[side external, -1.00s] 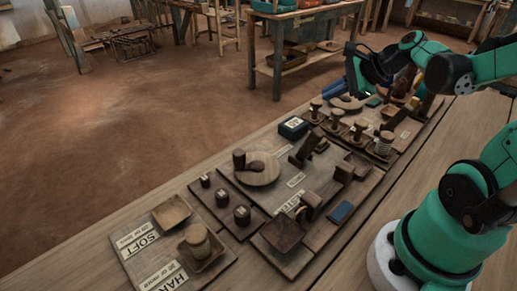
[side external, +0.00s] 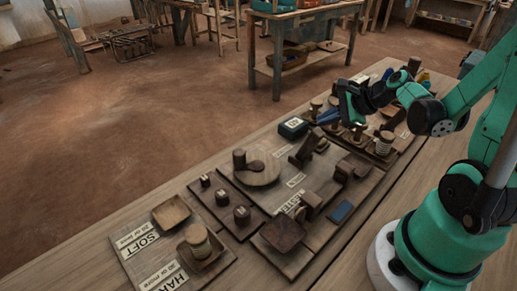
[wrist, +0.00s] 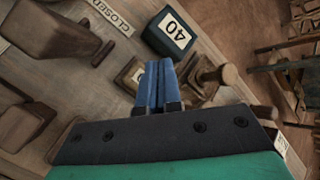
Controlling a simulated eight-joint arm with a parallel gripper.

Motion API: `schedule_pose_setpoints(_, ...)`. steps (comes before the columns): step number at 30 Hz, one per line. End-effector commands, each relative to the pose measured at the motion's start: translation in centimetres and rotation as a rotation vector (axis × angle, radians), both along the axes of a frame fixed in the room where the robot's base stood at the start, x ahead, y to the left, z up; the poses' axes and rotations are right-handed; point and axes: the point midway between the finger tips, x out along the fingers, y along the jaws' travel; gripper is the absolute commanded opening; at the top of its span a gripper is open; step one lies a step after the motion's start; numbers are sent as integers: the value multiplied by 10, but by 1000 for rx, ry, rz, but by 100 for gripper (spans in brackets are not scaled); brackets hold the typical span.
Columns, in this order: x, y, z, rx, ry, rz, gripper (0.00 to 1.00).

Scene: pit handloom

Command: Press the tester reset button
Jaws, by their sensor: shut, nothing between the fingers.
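The tester is a wooden board (side external: 268,200) with a partly readable label (side external: 292,202). A flat blue block (side external: 341,211) lies at its near right edge; I cannot tell whether it is the reset button. A dark green box (side external: 293,127) with a white label stands at the board's far end. In the wrist view this box (wrist: 165,40) reads "40". My gripper (side external: 322,118) is shut and empty, its blue fingers just right of the green box. In the wrist view the fingertips (wrist: 158,65) point down close beside the box, over a small wooden piece. No button is clearly identifiable.
Wooden posts and spools (side external: 384,143) crowd the right end of the board. A round wooden disc (side external: 257,168) and small dark weights (side external: 222,197) stand on the left. SOFT and HARD trays (side external: 171,211) are at the near left. The bench's left edge strip is clear.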

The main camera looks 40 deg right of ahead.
Motion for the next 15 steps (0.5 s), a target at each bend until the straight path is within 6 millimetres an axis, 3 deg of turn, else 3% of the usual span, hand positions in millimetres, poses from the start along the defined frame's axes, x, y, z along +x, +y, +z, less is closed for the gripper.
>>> schedule_pose_setpoints(6,1,0,-16,0,1,1,0)
schedule_pose_setpoints(15,0,0,-21,0,2,1,0)
